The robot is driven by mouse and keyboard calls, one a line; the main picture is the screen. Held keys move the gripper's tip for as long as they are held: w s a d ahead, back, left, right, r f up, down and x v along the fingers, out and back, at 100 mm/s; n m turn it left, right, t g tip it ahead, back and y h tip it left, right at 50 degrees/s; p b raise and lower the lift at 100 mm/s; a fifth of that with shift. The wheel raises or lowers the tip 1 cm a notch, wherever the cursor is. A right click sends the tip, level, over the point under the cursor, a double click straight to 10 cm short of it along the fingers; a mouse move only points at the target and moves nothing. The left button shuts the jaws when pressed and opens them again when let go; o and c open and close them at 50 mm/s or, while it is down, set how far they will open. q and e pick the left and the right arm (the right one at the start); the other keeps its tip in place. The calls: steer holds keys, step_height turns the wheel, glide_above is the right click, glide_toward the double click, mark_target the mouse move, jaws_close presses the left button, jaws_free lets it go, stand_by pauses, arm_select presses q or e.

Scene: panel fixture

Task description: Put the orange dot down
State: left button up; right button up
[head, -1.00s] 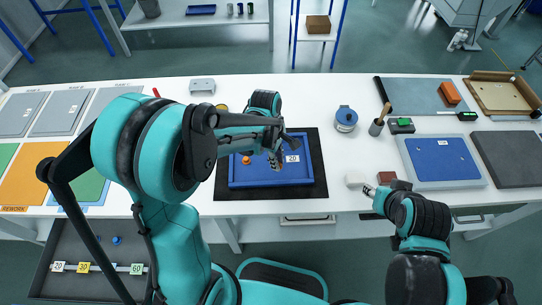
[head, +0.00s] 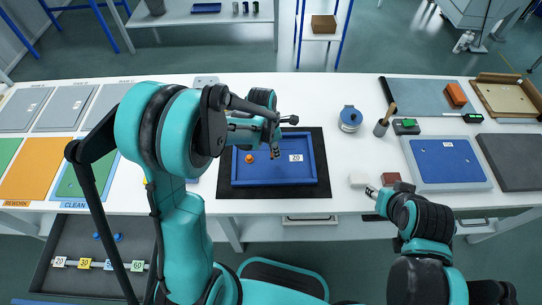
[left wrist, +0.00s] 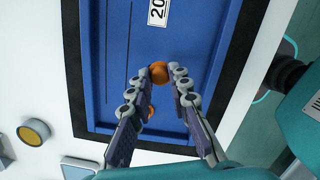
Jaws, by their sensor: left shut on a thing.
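My left gripper (head: 275,152) is over the blue tray (head: 245,181), which carries a white label "20" (head: 296,158). In the left wrist view its fingers (left wrist: 160,73) are shut on an orange dot (left wrist: 158,70) at their tips. In that view I cannot tell whether this dot touches the tray floor. A second orange dot (head: 249,158) lies in the left part of the tray. It also shows in the left wrist view (left wrist: 150,114), partly behind a finger. My right gripper (head: 371,191) is low at the bench's front edge, and its finger opening is unclear.
The blue tray sits on a black mat (head: 321,189). A white block (head: 357,180) and a brown block (head: 390,178) are near my right gripper. A blue round container (head: 350,118) and a pot with a brush (head: 381,128) stand to the right. Coloured panels (head: 34,172) lie left.

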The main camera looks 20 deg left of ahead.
mark_target(272, 159)
arm_select(q)
steer(key=shift+w+a+f, duration=0.55)
steer(key=shift+w+a, duration=0.05)
steer(key=shift+a, duration=0.1)
steer(key=shift+f, duration=0.25)
step_height(272, 159, down, 4)
steer(key=shift+r+b, duration=0.15)
steer(key=shift+b, duration=0.85)
steer(key=shift+r, duration=0.1)
steer(key=shift+o, duration=1.4)
steer(key=shift+f, duration=0.2)
steer(key=o, duration=0.4)
